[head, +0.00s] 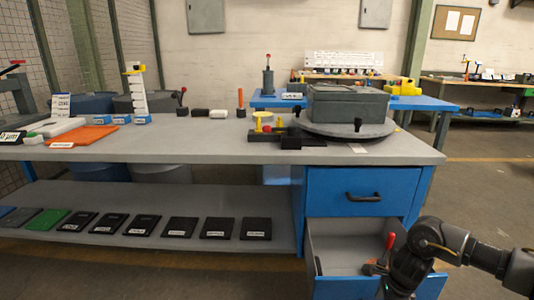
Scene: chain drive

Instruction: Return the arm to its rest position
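My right arm (450,245) comes in from the right edge and bends down in front of the open lower drawer (335,285). Its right gripper (398,288) is low over the drawer's right side, and its fingers are too dark and hidden to tell open from shut. A red-handled tool (390,242) stands up right beside the gripper; whether they touch is unclear. My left arm and gripper are not in view.
The blue bench (200,152) has a turntable (345,130) with a grey box (346,104). A dark fixture with yellow parts (263,120) stands left of it. The upper drawer (355,192) is shut. Black trays (180,227) line the lower shelf. Floor on the right is clear.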

